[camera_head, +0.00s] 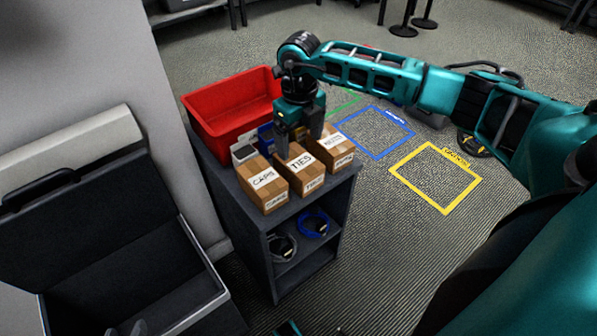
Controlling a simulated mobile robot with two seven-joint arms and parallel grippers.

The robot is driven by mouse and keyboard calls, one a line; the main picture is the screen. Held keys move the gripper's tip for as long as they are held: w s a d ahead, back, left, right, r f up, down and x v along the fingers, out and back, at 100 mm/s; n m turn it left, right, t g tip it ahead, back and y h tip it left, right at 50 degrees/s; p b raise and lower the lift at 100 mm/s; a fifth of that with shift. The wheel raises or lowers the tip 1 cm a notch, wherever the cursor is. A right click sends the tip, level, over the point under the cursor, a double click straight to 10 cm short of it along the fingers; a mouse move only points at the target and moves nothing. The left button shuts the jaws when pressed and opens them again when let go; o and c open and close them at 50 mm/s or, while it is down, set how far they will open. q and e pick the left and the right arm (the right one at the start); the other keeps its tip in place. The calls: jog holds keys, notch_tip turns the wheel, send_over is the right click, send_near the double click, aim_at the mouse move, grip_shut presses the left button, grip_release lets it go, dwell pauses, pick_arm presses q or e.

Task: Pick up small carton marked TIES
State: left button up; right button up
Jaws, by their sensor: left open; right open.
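The small carton marked TIES (300,163) is a brown box with a white label. It stands upright on top of a dark grey shelf unit (262,218), between the carton marked CAPS (264,180) and a third labelled carton (334,144). My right gripper (299,145) points down over the back part of the TIES carton, its jaws open and empty. One finger shows at each side of the carton's back end; I cannot tell whether they touch it.
A red bin (232,108) stands on the unit behind the cartons, with small blue and grey items between. Coiled cables (314,224) lie on a lower shelf. An open dark case (110,220) is at left. Blue (376,132) and yellow (436,178) floor squares are empty.

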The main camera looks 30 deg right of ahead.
aim_at(298, 160)
notch_tip(298, 160, down, 4)
jog(key=shift+f+b, duration=0.15)
jog(key=shift+b, duration=0.25)
jog(key=shift+f, duration=0.4)
jog(key=f+b, duration=0.1)
jog(key=f, duration=0.1)
jog(key=f+b, duration=0.1)
jog(key=f, duration=0.1)
jog(key=shift+w+f, duration=0.2)
jog(key=shift+f, duration=0.2)
jog(key=shift+c, duration=0.6)
jog(key=c, duration=0.7)
pick_arm(q)
jog(key=shift+d+f, duration=0.25)
jog(key=shift+f, duration=0.25)
jog(key=shift+d+f, duration=0.25)
jog(key=shift+f, duration=0.2)
